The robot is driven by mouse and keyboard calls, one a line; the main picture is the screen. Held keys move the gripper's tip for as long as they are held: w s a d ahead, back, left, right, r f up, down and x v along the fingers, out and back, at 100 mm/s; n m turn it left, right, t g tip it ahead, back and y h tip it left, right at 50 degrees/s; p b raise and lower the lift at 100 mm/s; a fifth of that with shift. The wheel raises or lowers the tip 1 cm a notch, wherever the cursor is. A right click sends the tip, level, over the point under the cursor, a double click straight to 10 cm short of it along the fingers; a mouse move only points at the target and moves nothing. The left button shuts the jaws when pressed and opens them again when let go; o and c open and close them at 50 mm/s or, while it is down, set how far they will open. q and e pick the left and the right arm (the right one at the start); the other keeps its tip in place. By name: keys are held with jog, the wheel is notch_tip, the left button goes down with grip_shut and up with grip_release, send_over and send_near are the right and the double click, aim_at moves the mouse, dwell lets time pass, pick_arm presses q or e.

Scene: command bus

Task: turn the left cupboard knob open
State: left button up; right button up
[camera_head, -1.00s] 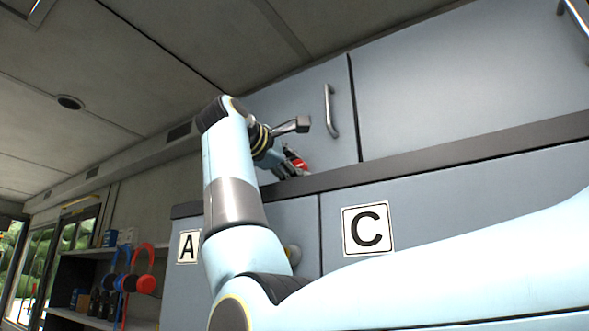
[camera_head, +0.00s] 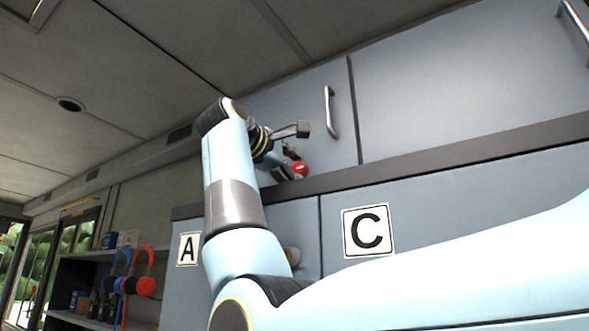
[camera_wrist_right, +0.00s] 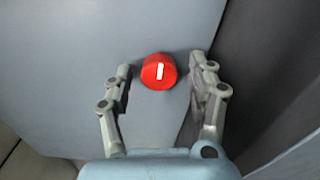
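The red round knob (camera_head: 300,168) sits on the light blue-grey left cupboard door (camera_head: 330,155), low on its face. In the right wrist view the knob (camera_wrist_right: 158,72) shows a white bar mark that stands nearly upright. My right gripper (camera_head: 293,162) is at the knob, partly hidden behind its own wrist in the head view. In the right wrist view its two fingers (camera_wrist_right: 160,75) are spread, one on each side of the knob, with a small gap on both sides. My left gripper is not in view.
A metal bar handle (camera_head: 331,112) is on the same door, right of my wrist. A dark ledge (camera_head: 450,152) runs below the upper doors. Lower panels carry signs A (camera_head: 188,249) and C (camera_head: 367,231). Headphones (camera_head: 146,270) hang by a shelf at left.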

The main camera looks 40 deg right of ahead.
jog(key=shift+a, duration=0.1)
jog(key=v, duration=0.7)
jog(key=shift+a+f, duration=0.1)
jog(key=shift+a, duration=0.05)
dwell(0.5)
